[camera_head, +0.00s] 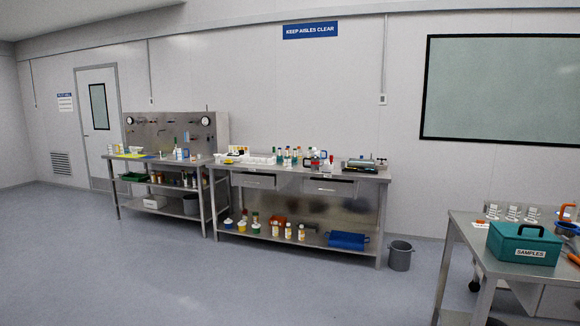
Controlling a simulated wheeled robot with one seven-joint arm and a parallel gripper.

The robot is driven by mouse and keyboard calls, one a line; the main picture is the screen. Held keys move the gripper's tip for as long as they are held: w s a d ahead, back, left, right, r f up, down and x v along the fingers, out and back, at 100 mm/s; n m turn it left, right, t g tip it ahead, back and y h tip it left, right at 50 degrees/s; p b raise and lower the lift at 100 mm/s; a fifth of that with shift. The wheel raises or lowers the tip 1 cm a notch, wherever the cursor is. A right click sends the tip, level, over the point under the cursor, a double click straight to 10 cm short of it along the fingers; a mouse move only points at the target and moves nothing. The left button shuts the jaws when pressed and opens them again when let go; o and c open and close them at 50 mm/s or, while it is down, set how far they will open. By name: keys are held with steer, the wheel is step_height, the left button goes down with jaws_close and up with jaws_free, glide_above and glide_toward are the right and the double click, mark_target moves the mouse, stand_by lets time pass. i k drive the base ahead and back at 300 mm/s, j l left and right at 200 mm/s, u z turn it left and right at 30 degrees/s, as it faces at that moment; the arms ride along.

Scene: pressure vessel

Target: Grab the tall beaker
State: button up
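I cannot pick out the tall beaker for certain from this distance. Several small clear vessels with white and dark markings (513,213) stand in a row at the back of the steel table (462,230) at the right; they may be beakers, and their heights look much alike. Other small bottles and glassware (290,157) stand on the middle steel bench, too small to tell apart. My gripper is not in view.
A teal SAMPLES box (523,245) stands in front of the vessels. A grey bin (400,256) stands on the floor beside the middle bench (384,177). A further bench (112,158) with a gauge panel (167,133) stands left. The floor in front is clear.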

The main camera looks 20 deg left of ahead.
mark_target(289, 161)
steer(key=i+j+u, duration=0.9)
steer(key=i, duration=0.6)
steer(key=i+l+u, duration=0.1)
steer(key=i+u, duration=0.2)
steer(key=i, duration=3.55)
steer(key=i+l+u, duration=0.1)
steer(key=i, duration=1.35)
